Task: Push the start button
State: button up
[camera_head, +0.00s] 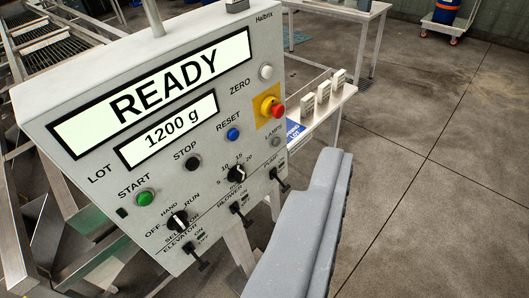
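The green start button (145,197) sits at the lower left of the grey control panel (75,120), under the word START. The panel's large display (160,88) reads READY, and a smaller display (170,129) reads 1200 g. My gripper (325,165) shows as a grey, elongated shape at the lower middle, right of the panel and apart from the start button. Only one side of it is clear, so its opening cannot be judged. Nothing covers the start button.
Near the start button are a black stop button (193,163), a blue reset button (233,134), a red emergency stop (277,111) on yellow, and a selector knob (178,221). Toggle levers line the panel's lower edge. A small table (337,101) stands behind; open floor (440,190) lies right.

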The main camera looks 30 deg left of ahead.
aim_at(145, 197)
jog(key=u, duration=1.15)
